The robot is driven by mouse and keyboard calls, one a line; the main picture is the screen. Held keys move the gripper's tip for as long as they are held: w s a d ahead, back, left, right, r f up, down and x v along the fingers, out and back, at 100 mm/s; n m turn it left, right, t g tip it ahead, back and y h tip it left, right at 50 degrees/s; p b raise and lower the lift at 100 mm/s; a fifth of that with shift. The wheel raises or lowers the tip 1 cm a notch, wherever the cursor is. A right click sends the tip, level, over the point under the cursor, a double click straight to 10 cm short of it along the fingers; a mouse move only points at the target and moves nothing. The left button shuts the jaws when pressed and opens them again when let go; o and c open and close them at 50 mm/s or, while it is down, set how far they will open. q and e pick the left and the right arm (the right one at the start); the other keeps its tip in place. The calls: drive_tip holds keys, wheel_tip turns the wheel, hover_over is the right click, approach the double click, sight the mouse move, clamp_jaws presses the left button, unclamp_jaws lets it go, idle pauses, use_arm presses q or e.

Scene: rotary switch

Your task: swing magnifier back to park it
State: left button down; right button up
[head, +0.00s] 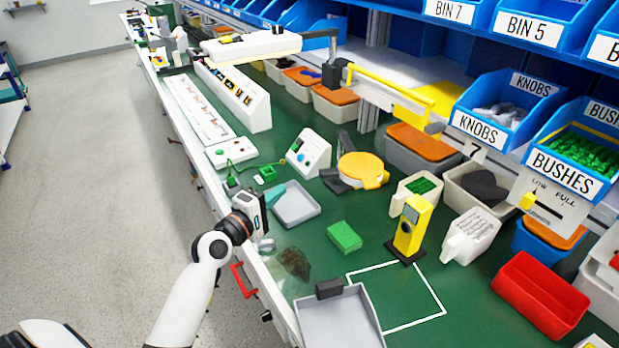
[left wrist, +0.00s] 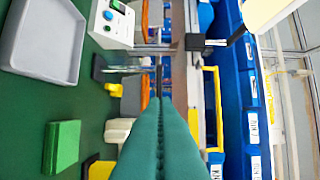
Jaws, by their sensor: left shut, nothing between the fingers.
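What looks like the magnifier is a long white head (head: 240,47) on a jointed arm (head: 333,40), reaching out over the back of the bench; I cannot see its lens. A dark joint (head: 332,74) at the arm's base sits by the shelf rail. In the left wrist view a white part (left wrist: 270,10), likely the same head, shows at the top right, with a dark joint (left wrist: 195,42) beside it. My left gripper (head: 279,190) is over the front edge of the bench, apart from the magnifier. Its teal fingers (left wrist: 159,100) are shut and empty. My right gripper is out of view.
A grey tray (head: 297,205), a white control box (head: 309,152) and a round yellow-orange thing (head: 362,169) stand beyond my left gripper. A green block (head: 344,236) and yellow device (head: 409,228) are to the right. Blue bins (head: 500,108) line the shelf.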

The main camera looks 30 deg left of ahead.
sight(353, 181)
use_arm(q)
drive_tip(key=w+d+p, duration=0.1)
drive_tip(key=w+d, duration=0.3)
drive_tip(key=w, duration=0.4)
drive_tip(key=shift+p, duration=0.4)
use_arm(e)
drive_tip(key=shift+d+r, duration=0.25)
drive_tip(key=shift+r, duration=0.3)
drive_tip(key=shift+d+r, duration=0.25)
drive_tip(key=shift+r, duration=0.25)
